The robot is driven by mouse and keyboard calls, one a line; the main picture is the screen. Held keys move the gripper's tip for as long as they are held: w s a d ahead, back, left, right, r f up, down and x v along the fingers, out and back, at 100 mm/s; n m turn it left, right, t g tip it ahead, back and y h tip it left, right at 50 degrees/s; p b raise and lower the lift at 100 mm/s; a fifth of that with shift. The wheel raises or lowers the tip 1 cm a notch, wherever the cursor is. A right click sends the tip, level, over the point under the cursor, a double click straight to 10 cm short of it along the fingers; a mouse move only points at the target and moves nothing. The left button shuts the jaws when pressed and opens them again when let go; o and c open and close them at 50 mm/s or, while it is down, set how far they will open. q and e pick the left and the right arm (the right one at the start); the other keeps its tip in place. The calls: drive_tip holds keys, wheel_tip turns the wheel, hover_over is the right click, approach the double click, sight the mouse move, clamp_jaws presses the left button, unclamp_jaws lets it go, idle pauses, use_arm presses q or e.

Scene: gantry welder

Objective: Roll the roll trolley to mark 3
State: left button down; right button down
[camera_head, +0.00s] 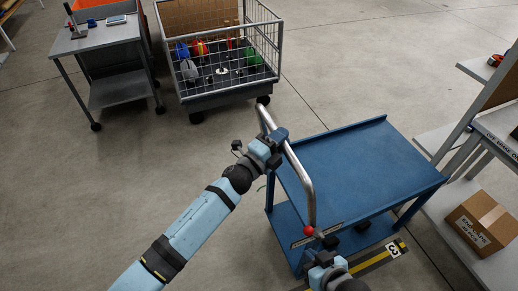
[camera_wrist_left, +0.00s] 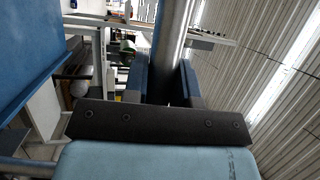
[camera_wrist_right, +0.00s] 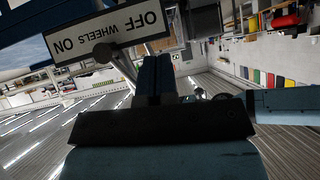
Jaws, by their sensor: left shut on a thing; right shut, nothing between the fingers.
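The blue roll trolley (camera_head: 365,160) has a flat top, a lower shelf (camera_head: 290,232) and a bent steel push handle (camera_head: 304,180) on its left side. My left gripper (camera_head: 275,140) is shut on the handle near its upper bend; the bar (camera_wrist_left: 174,45) runs between its fingers in the left wrist view. A red-knobbed lever (camera_head: 308,231) stands at the trolley's lower corner. My right gripper (camera_head: 322,256) is shut and empty just below it. A plate reading "ON OFF WHEELS" (camera_wrist_right: 110,38) shows close by in the right wrist view.
A wire cage cart (camera_head: 225,95) with coloured items stands beyond the handle. A grey side table (camera_head: 95,38) is at the upper left. A cardboard box (camera_head: 482,222) sits on a low shelf at a workbench on the right. The floor at left is open.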

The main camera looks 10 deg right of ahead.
use_arm(q)
drive_tip(key=shift+w+d+r+b, duration=0.15)
drive_tip(key=shift+d+b, duration=0.1)
drive_tip(key=shift+d, duration=0.7)
drive_tip(key=shift+w+d+f+b, duration=0.1)
drive_tip(key=shift+w+d+b, duration=0.1)
drive_tip(key=shift+d, duration=0.75)
use_arm(e)
drive_tip(key=shift+s+f, duration=0.15)
drive_tip(key=shift+s, duration=0.05)
use_arm(q)
drive_tip(key=c, duration=1.2)
unclamp_jaws()
drive_tip(key=shift+o, duration=1.4)
drive_tip(key=shift+d, duration=0.2)
use_arm(e)
drive_tip(key=shift+w+d, duration=0.15)
drive_tip(key=shift+w, duration=0.05)
use_arm(q)
drive_tip(key=shift+a, duration=0.1)
